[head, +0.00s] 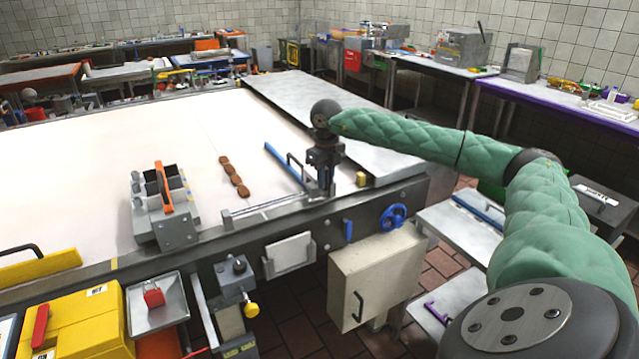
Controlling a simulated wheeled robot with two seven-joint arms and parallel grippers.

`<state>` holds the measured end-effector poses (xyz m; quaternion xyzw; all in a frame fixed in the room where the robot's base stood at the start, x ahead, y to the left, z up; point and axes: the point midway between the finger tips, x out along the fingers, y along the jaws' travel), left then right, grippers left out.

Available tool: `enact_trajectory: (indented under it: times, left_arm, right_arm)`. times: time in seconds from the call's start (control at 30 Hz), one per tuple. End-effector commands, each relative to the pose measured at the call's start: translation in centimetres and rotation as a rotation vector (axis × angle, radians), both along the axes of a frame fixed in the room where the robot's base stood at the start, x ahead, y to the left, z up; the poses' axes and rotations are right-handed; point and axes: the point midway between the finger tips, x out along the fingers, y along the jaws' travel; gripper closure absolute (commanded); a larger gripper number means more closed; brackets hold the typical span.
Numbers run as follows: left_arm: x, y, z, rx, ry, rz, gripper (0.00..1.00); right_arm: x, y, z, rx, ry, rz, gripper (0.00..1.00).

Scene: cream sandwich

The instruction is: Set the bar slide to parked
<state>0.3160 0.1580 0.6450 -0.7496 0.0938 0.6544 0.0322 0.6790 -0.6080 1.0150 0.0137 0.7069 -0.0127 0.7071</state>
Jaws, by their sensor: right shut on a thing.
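The bar slide shows as a blue bar (283,163) lying across the pale table top, above a silver rail (268,207) along the table's front edge. A thin dark handle rises beside the blue bar. My right gripper (325,187) points down at the rail's right end, next to the bar. It is shut on a part of the bar slide, and its fingers hide most of what they hold. My left gripper is not in view.
A grey holder (160,207) with an orange handle stands farther left. A grey metal plate (330,125) covers the table's right side. A blue handwheel (393,216) sits on the front. The white middle is mostly clear.

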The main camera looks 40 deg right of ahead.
Motion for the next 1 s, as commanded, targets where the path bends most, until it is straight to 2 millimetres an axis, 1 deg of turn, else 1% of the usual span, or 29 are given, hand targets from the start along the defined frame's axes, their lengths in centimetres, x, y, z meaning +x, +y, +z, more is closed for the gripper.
enact_trajectory:
  times: [0.03, 0.1, 0.4, 0.43, 0.5, 0.53, 0.83, 0.97, 1.0]
  left_arm:
    - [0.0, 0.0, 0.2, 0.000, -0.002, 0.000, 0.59]
    - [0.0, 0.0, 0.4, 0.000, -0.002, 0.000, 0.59]
    - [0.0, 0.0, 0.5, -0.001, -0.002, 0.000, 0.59]
    - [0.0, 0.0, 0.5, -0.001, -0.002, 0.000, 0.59]
    - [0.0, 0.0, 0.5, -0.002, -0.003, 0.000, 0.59]
    - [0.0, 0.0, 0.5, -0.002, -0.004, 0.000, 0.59]
    - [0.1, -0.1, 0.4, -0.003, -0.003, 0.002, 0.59]
    - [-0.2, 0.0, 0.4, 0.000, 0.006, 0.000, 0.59]
    - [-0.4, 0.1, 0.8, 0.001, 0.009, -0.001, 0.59]
  right_arm:
    - [0.0, -0.4, 0.1, -0.002, -0.002, -0.004, 1.00]
    - [0.0, -0.5, 0.1, -0.003, -0.002, -0.004, 1.00]
    - [0.0, -0.6, 0.2, -0.004, -0.002, -0.006, 1.00]
    - [0.0, -0.7, 0.2, -0.004, -0.002, -0.007, 0.76]
    - [0.0, -0.6, 0.2, -0.004, -0.002, -0.006, 0.62]
    - [0.0, -0.6, 0.2, -0.004, -0.002, -0.006, 0.59]
    - [0.0, -0.4, 0.2, -0.002, -0.001, -0.003, 0.59]
    - [0.0, -0.5, 0.9, -0.002, -0.002, -0.003, 0.59]
    - [0.0, -0.5, 1.3, -0.002, -0.001, -0.003, 0.59]
